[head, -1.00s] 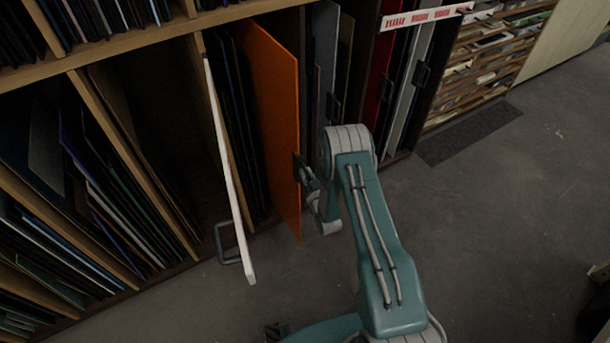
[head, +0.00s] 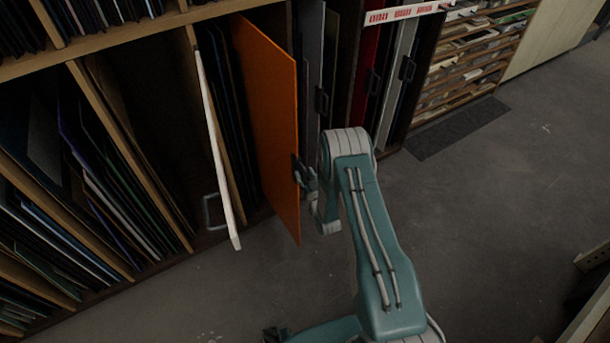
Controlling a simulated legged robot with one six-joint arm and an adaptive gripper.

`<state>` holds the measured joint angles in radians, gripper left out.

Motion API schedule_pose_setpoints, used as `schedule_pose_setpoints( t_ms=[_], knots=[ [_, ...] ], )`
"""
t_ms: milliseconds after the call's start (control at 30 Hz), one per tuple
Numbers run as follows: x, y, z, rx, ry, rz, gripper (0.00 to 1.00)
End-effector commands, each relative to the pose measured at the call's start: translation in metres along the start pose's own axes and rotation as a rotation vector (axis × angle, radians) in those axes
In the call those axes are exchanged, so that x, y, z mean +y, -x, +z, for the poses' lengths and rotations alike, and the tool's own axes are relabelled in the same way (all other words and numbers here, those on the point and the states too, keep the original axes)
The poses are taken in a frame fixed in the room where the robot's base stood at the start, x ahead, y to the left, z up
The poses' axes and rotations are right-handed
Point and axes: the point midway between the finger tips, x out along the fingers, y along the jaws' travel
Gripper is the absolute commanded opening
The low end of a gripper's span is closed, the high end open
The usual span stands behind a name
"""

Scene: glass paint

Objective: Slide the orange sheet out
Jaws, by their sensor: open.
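The orange sheet (head: 270,115) stands upright in the rack. Its front part sticks out well past the rack's front, and its lower front corner hangs over the floor. My gripper (head: 299,172) is at the sheet's front edge, about halfway up. The gripper is open and small in the view. It looks to be right against the edge, but I cannot tell whether both fingers straddle the sheet or touch it. My arm's wrist covers part of the gripper from the right.
A white panel with a grey handle (head: 219,150) sticks out left of the sheet. Dark sheets (head: 232,120) stand between them. Handled grey and red panels (head: 372,65) stand on the right. A dark mat (head: 457,128) lies on the floor. The floor in front is clear.

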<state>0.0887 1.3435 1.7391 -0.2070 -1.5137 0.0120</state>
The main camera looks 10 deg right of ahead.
Motion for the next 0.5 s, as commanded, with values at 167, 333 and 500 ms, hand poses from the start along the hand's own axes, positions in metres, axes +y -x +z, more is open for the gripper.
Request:
schedule_pose_setpoints(
  t_ms=[167, 333, 500],
  knots=[
    [0.000, 0.000, 0.000, 0.000, 0.000, 0.000, 0.51],
    [0.000, 0.008, 0.001, -0.003, 0.000, 0.001, 0.51],
    [0.001, 0.038, 0.001, -0.005, 0.000, 0.001, 0.51]
  ],
)
